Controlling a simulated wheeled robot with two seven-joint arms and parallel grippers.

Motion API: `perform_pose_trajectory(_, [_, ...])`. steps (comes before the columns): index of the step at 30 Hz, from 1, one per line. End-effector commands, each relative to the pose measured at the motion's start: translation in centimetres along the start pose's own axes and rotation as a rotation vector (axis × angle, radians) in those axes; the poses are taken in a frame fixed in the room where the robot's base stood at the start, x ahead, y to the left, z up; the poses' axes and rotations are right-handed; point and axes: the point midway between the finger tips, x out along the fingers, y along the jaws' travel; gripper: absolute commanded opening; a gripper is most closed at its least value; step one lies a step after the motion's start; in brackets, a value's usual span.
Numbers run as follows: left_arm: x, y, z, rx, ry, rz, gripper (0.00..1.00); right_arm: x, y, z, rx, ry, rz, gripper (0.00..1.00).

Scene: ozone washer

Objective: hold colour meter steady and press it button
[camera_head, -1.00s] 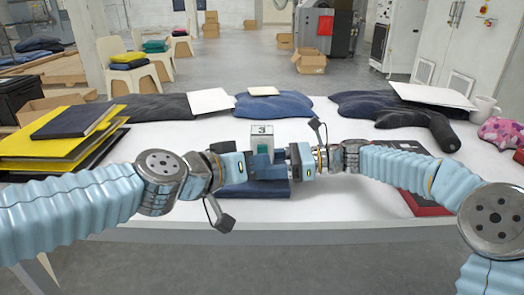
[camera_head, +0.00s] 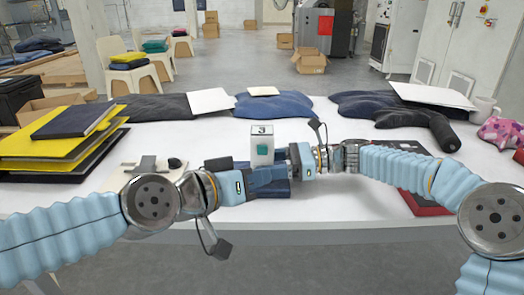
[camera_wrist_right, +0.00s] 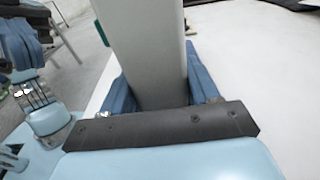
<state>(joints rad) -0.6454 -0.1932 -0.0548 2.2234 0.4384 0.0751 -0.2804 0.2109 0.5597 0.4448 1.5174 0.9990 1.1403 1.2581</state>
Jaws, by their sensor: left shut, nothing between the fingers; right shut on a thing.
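The colour meter (camera_head: 262,151) is a small upright white box with a dark display on top and a teal button on its front face. My right gripper (camera_head: 281,163) comes in from the right and is shut on the meter. In the right wrist view the meter (camera_wrist_right: 150,50) stands as a pale column between the blue fingers, with the teal button (camera_wrist_right: 101,33) at its left edge. My left gripper (camera_head: 266,178) is shut and empty, in front of and below the button in the picture. Whether it touches the meter cannot be told.
Yellow and dark folders (camera_head: 60,145) are stacked at left, and a pale board (camera_head: 122,176) is partly behind my left arm. Dark garments (camera_head: 385,107) line the back edge.

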Motion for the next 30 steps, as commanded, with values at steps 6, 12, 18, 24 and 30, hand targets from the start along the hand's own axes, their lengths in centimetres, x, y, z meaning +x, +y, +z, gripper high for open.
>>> perform_pose_trajectory(6, [0.02,0.01,-0.02,0.000,0.000,0.000,0.00,0.00,0.00,0.05,0.000,-0.001,0.000,0.43])
perform_pose_trajectory(12, [0.02,0.00,-0.03,0.000,0.000,0.000,0.00,0.00,0.00,0.05,-0.001,-0.001,0.000,0.43])
perform_pose_trajectory(18, [0.02,0.00,-0.03,0.000,0.000,0.000,0.00,0.00,0.00,0.05,-0.001,0.000,0.000,0.78])
perform_pose_trajectory(24, [0.02,0.00,-0.03,0.000,0.000,0.000,0.00,0.00,0.00,0.02,0.000,0.000,0.000,0.90])
perform_pose_trajectory(30, [0.02,0.00,-0.03,0.000,0.000,0.000,0.00,-0.30,-0.03,0.01,0.000,0.000,-0.001,0.90])
